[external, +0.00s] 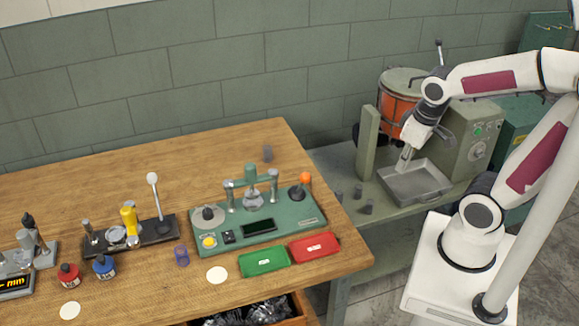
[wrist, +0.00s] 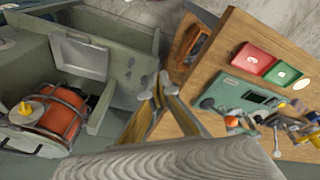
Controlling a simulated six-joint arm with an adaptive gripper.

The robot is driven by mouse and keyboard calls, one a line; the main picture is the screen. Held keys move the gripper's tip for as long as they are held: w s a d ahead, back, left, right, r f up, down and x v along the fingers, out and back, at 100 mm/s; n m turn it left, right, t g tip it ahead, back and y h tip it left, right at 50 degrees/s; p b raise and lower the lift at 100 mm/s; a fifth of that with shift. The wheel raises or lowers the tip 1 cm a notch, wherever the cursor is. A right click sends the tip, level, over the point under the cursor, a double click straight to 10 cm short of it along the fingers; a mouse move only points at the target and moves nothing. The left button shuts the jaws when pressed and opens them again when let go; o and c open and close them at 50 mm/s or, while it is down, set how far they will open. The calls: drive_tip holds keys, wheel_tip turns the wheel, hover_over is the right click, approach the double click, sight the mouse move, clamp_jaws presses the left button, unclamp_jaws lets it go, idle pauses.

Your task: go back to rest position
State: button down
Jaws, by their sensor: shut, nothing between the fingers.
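My gripper (external: 403,160) is shut and empty in the external view. It points down above the left part of the grey metal tray (external: 428,192) on the coiler bench. In the wrist view my gripper's fingers (wrist: 160,84) point up the picture with their tips close together, above the gap between the coiler bench and the wooden table. The coiler has an orange drum (external: 399,104), which also shows at the left of the wrist view (wrist: 62,118).
The wooden table (external: 110,190) holds a green spring tester (external: 280,217), a green tray (external: 264,262) and a red tray (external: 314,246). Small dark cylinders (external: 357,192) stand on the bench left of the grey tray. A grey control box (external: 470,140) stands right of the drum.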

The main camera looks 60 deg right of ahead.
drive_tip(key=a+r+n+t+y, duration=0.1)
drive_tip(key=a+r+n+t, duration=0.1)
drive_tip(key=a+r, duration=0.5)
drive_tip(key=shift+s+a+n+t, duration=0.3)
drive_tip(key=shift+a+t, duration=0.05)
drive_tip(key=shift+t, duration=0.35)
